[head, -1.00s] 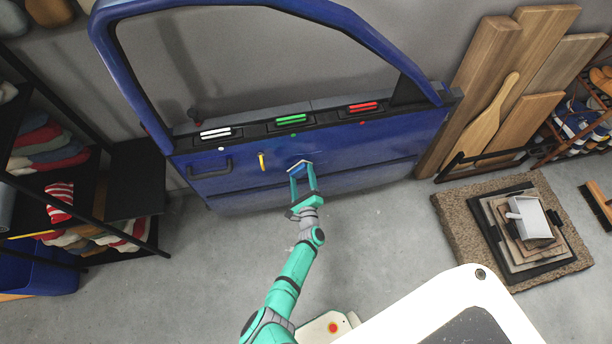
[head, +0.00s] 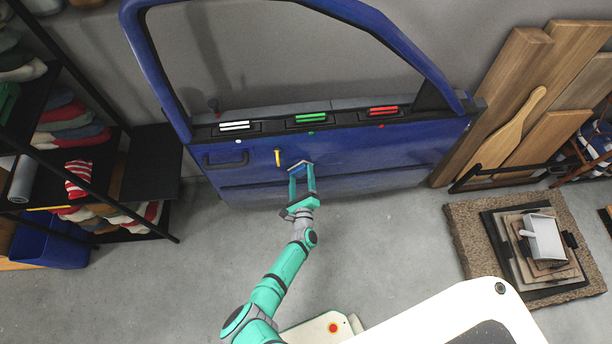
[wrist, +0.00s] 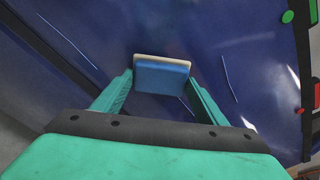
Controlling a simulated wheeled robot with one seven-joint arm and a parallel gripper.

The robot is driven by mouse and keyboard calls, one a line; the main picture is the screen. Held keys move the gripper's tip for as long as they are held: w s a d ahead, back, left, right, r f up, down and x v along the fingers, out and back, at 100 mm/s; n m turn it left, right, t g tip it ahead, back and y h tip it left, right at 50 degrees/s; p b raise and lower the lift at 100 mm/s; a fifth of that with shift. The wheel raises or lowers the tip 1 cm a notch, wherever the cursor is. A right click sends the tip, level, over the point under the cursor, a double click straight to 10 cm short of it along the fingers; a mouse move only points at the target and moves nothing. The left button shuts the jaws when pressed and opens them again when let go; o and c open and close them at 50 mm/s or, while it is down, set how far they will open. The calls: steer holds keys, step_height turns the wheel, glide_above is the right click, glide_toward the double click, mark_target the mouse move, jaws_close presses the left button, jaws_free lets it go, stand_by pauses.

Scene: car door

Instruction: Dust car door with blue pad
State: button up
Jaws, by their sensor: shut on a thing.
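The blue car door (head: 400,150) stands upright against the back wall, with its window frame on top. My gripper (head: 301,172) is at the lower middle of the door panel, right of a yellow handle-like piece (head: 277,157). It is shut on the blue pad (wrist: 162,77), which has a pale backing edge and sits between the teal fingers in the wrist view. The pad is at or very near the door surface; whether it touches cannot be told. A few thin light-blue streaks (wrist: 68,40) show on the door in the wrist view.
White (head: 235,126), green (head: 311,118) and red (head: 383,110) slotted pieces line the door's upper ledge. A dark pull handle (head: 226,160) is at left. A cloth-filled shelf (head: 150,165) stands left; wooden boards (head: 500,110) and stacked mats (head: 470,235) are right. Floor before the door is clear.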

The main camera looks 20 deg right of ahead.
steer(key=shift+w+a, duration=0.2)
steer(key=shift+a, duration=0.7)
steer(key=shift+s, duration=0.1)
steer(key=shift+d+f+v, duration=0.1)
steer(key=shift+d+v, duration=0.05)
steer(key=shift+v, duration=1.3)
steer(key=shift+d+f+v, duration=0.15)
steer(key=shift+v, duration=1.3)
steer(key=shift+s, duration=0.15)
steer(key=shift+v, duration=1.5)
steer(key=shift+f, duration=0.1)
